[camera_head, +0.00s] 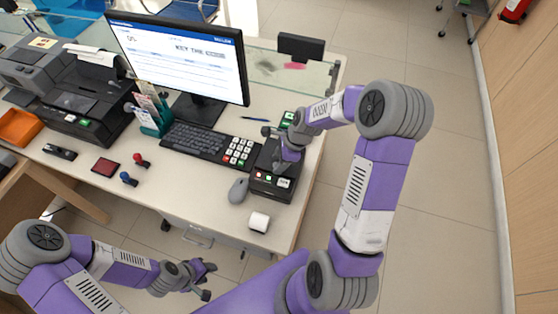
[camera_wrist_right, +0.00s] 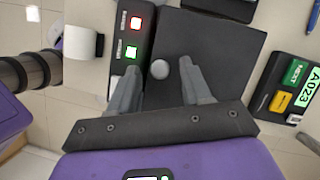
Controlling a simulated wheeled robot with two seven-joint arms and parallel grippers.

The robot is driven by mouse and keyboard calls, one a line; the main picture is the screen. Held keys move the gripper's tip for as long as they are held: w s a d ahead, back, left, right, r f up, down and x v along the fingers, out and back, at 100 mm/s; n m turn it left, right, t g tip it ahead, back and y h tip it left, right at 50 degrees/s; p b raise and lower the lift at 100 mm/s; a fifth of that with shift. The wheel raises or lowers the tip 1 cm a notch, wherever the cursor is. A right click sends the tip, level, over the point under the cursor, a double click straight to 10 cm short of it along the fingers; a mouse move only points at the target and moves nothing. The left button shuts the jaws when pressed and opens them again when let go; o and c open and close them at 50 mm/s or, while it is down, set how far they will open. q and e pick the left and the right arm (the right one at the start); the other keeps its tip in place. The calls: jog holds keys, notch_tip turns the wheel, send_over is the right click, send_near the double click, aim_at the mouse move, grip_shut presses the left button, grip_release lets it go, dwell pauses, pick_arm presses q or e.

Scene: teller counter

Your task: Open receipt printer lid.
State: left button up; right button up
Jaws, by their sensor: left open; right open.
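The receipt printer (camera_head: 274,184) is a black box at the right part of the counter, with a red and a green lit button on its front strip. In the right wrist view its dark lid (camera_wrist_right: 215,45) looks flat and shut, with a small round grey knob (camera_wrist_right: 160,69) on it. My right gripper (camera_head: 284,157) is over the lid. In the right wrist view its open fingers (camera_wrist_right: 158,72) lie on either side of the knob; whether they touch it I cannot tell. My left gripper (camera_head: 204,280) is open and empty, in front of the counter and away from the printer.
A ticket device (camera_wrist_right: 294,88) sits beside the printer. The counter's right edge is close by.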

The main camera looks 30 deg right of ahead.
jog(key=shift+c, duration=0.3)
grip_shut()
pick_arm(q)
jog(key=shift+r, duration=0.1)
pick_arm(e)
jog(key=shift+r, duration=0.1)
